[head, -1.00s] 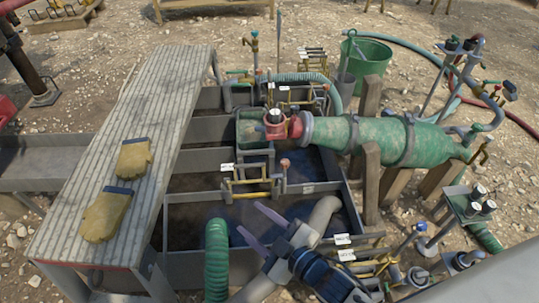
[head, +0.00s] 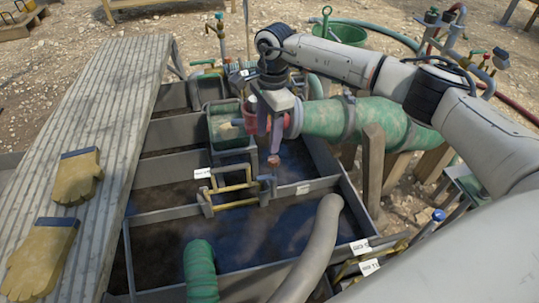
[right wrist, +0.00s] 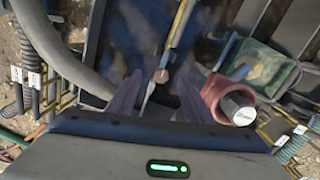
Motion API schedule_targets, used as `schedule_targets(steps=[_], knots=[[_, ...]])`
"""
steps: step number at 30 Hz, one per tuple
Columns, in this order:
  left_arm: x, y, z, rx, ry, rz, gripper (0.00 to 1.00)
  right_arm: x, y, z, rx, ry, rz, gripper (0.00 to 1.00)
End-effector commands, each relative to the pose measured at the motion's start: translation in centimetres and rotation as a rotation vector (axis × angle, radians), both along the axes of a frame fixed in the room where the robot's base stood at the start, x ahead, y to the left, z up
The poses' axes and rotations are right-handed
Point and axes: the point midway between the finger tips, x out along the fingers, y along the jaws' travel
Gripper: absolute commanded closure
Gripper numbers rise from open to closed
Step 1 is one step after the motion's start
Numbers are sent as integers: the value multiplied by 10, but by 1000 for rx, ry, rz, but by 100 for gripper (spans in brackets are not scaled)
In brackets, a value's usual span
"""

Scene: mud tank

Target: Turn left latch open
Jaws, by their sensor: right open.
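A latch handle with a reddish round knob (head: 273,160) stands beside a yellow-barred gate (head: 233,196) on the tank's middle divider in the head view. In the right wrist view the knob (right wrist: 161,76) shows between and just beyond the fingertips, apart from them. My right gripper (head: 269,131) points down above the knob, in front of the red pipe end. Its purple fingers are spread in the right wrist view (right wrist: 158,94), with nothing between them. I cannot tell whether this is the left latch. My left gripper is not in view.
A green pipe (head: 370,120) with a red end piece (right wrist: 225,98) lies close to the right finger. A green box (head: 230,127) is beside it. A grey hose (head: 312,245) and a green hose (head: 200,270) enter the tank. Gloves (head: 77,176) lie on the left walkway.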

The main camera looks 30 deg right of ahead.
Motion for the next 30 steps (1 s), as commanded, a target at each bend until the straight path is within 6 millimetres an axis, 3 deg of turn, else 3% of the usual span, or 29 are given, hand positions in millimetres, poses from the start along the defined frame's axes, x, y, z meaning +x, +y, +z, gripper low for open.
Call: schedule_targets(steps=[2,5,15,21,30], knots=[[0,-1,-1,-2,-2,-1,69,3,-17,5,-50,-5,3,54],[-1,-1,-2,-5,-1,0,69,4,-23,-1,-70,-1,4,54],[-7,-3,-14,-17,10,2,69,3,-21,-61,-65,-1,4,54],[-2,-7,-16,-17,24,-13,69,4,-21,-87,-64,-3,4,54],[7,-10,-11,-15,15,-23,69,4,-21,-95,-63,-4,4,54]])
